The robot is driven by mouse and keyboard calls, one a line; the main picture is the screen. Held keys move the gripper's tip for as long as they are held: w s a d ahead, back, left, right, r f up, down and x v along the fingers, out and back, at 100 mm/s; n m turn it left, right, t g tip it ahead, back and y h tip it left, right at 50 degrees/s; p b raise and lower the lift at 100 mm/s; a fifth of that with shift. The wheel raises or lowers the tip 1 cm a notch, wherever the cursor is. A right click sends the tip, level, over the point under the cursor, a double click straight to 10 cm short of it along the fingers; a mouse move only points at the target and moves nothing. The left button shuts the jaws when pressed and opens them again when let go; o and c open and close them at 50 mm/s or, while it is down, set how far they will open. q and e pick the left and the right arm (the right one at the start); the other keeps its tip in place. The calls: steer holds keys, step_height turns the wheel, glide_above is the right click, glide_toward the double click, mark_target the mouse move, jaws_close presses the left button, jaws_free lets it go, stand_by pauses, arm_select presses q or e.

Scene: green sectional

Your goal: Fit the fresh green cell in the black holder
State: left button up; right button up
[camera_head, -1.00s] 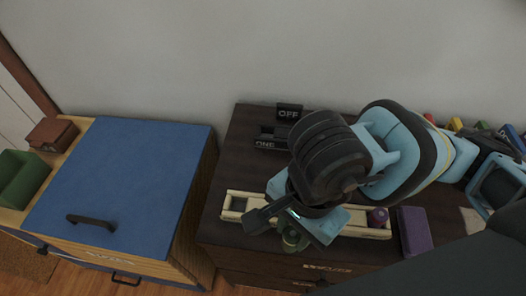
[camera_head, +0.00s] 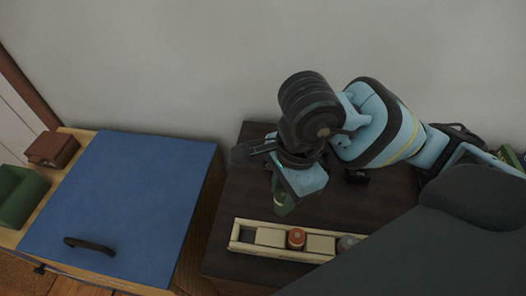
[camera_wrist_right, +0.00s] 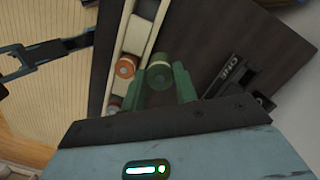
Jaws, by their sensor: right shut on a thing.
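My right gripper (camera_wrist_right: 161,85) is shut on the green cell (camera_wrist_right: 160,70), whose round end shows between the fingers in the right wrist view. In the head view this gripper (camera_head: 284,203) hangs over the dark cabinet top, behind the cream tray, and the cell cannot be made out. The black holder (camera_wrist_right: 236,78), marked ONE, lies on the cabinet top to the right of the fingers in the wrist view. The cell appears apart from it.
The cream tray (camera_head: 271,237) stands along the cabinet front with an orange-topped cell (camera_head: 296,238) and a greyish one (camera_head: 347,243). A blue-topped cabinet (camera_head: 120,200) stands left, with a green box (camera_head: 18,197) and brown box (camera_head: 52,148) beside it.

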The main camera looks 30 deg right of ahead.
steer(key=shift+w+d+f, duration=0.15)
steer(key=shift+w+f, duration=0.05)
steer(key=shift+w, duration=0.2)
steer(key=shift+w+d+f, duration=0.8)
steer(key=shift+w+d, duration=0.4)
steer(key=shift+w, duration=1.15)
steer(key=shift+w+d+f, duration=0.85)
steer(key=shift+w+d, duration=0.4)
steer(key=shift+w, duration=1.1)
steer(key=shift+w+d+f, duration=0.8)
steer(key=shift+w+d, duration=0.4)
steer(key=shift+w, duration=1.15)
steer(key=shift+f, duration=0.1)
steer(key=shift+f, duration=0.1)
steer(key=o, duration=1.1)
steer(key=shift+c, duration=0.2)
step_height(320, 180, up, 12)
steer(key=d+p, duration=0.1)
steer(key=shift+d, duration=0.2)
